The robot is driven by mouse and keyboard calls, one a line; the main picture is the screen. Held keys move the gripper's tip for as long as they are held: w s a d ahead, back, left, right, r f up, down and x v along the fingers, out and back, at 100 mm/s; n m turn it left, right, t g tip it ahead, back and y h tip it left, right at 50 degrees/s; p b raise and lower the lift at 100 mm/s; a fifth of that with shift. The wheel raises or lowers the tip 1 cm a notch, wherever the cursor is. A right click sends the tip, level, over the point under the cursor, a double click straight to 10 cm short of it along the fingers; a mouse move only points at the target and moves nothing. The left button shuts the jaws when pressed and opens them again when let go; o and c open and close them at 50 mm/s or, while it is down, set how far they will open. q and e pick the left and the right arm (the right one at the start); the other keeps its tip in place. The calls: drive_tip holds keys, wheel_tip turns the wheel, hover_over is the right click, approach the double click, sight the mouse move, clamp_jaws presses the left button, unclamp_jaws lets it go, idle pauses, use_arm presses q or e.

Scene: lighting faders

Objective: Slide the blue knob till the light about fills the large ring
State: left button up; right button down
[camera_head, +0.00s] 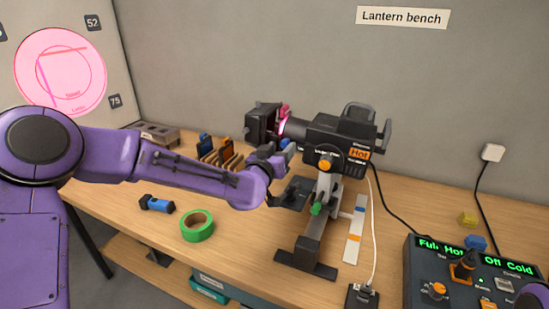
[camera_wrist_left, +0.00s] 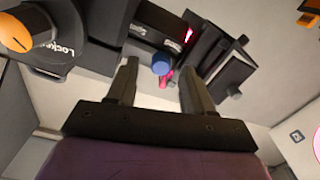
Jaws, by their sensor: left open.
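The blue knob (camera_head: 285,143) is on the underside of the black lantern (camera_head: 340,137), partly hidden by my left gripper (camera_head: 279,163). In the left wrist view the blue knob (camera_wrist_left: 161,64) lies between the two spread fingertips of my left gripper (camera_wrist_left: 159,74), with a gap on each side. The left gripper is open. A pink light disc (camera_head: 30,70) lies on the wall screen (camera_head: 115,60), with a smaller ring drawn inside it. The large ring's outline is hard to tell from the disc's edge. My right gripper is not in view.
A pink knob (camera_wrist_left: 166,78) is close to the blue one. A control box (camera_head: 430,270) stands at the right. Cables run down beside the lantern stand.

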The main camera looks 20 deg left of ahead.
use_arm(q)
drive_tip(key=s+b, duration=0.2)
drive_tip(key=s, duration=0.7)
drive_tip(key=shift+a, duration=0.15)
